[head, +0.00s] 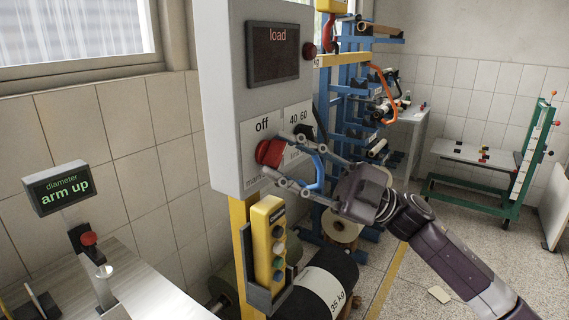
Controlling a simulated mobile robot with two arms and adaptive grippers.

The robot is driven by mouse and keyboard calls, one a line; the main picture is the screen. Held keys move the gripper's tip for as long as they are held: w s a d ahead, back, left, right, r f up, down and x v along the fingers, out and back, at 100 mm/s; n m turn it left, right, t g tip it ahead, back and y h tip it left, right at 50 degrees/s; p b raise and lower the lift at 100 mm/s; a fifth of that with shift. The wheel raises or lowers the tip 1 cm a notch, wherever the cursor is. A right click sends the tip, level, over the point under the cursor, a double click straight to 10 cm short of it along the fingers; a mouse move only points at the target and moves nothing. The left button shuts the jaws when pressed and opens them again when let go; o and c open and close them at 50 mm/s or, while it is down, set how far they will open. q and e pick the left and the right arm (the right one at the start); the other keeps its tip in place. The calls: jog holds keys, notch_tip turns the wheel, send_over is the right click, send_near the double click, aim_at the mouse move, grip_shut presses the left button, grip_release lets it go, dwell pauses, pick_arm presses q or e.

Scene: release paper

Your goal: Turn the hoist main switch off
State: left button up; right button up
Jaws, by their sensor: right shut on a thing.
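The hoist main switch, a red rotary knob (269,153), sits on the lower front of a grey control box (225,90). A label with the word "off" (262,125) is above the knob. The box display (274,54) reads "load". My right gripper (281,160) comes in from the right, with its fingers above and below the knob, and is shut on it. The fingers hide part of the panel and its lettering. My left gripper is not in view.
A yellow button pendant (268,240) hangs below the box. A black roll marked "35 kg" (325,287) lies beneath. A blue rack (352,100) stands behind. At left, a small display (56,188) reads "diameter arm up". Open floor lies at right.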

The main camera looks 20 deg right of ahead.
jog(key=n+g+h+p, duration=0.1)
jog(key=n, duration=0.1)
jog(key=n+g+h+p, duration=0.1)
jog(key=n+h, duration=0.1)
jog(key=n, duration=0.1)
jog(key=n+g+h+p, duration=0.1)
jog(key=n+g+h, duration=0.1)
jog(key=n, duration=0.1)
jog(key=shift+r+p, duration=0.35)
dwell(0.4)
jog(key=o, duration=1.2)
jog(key=shift+c, duration=0.2)
